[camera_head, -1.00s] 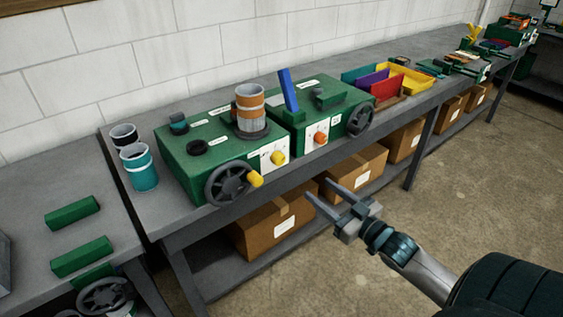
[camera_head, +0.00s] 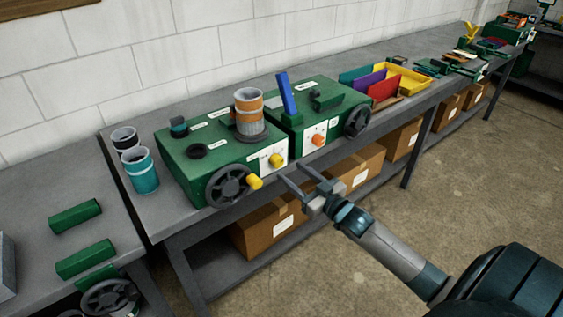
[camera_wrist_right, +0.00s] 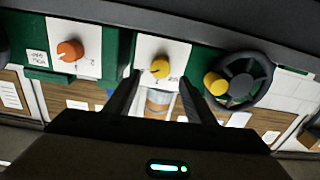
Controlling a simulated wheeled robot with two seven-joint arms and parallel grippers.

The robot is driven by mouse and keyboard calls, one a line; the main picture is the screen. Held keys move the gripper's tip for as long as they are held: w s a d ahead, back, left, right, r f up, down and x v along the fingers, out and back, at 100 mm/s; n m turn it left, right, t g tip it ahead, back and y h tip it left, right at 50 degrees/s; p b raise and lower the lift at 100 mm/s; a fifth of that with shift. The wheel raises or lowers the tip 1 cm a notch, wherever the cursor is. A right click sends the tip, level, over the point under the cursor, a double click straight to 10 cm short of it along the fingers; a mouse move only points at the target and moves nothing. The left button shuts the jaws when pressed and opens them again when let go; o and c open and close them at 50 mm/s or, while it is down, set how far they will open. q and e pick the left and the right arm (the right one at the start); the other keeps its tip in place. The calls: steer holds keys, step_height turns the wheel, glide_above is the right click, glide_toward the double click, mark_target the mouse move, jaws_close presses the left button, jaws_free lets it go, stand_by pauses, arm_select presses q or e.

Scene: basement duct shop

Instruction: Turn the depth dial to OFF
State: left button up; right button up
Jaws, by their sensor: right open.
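A yellow dial (camera_head: 277,160) sits on a white plate on the front of the left green machine (camera_head: 225,150). An orange dial (camera_head: 319,140) sits on a white plate of the right green machine (camera_head: 345,112). The dial labels are too small to read, so I cannot tell which is the depth dial. My right gripper (camera_head: 292,173) is open and empty, in front of and slightly below the yellow dial, apart from it. In the right wrist view the yellow dial (camera_wrist_right: 160,68) appears between the fingertips (camera_wrist_right: 159,79), and the orange dial (camera_wrist_right: 69,50) is to the left. My left gripper is out of view.
A dark handwheel (camera_head: 229,185) with a yellow knob (camera_head: 255,182) juts out left of the yellow dial. Another handwheel (camera_head: 357,121) is on the right machine. The bench edge (camera_head: 210,218) lies below, with cardboard boxes (camera_head: 268,225) underneath. A teal cup (camera_head: 140,170) stands at left.

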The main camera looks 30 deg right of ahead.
mark_target(280, 163)
steer(key=shift+w+a+p, duration=0.2)
steer(key=shift+w+p, duration=0.15)
steer(key=shift+w, duration=1.25)
steer(key=shift+w+a+p, duration=0.15)
steer(key=shift+w+p, duration=0.15)
steer(key=shift+w, duration=1.25)
steer(key=shift+c, duration=0.5)
steer(key=c, duration=1)
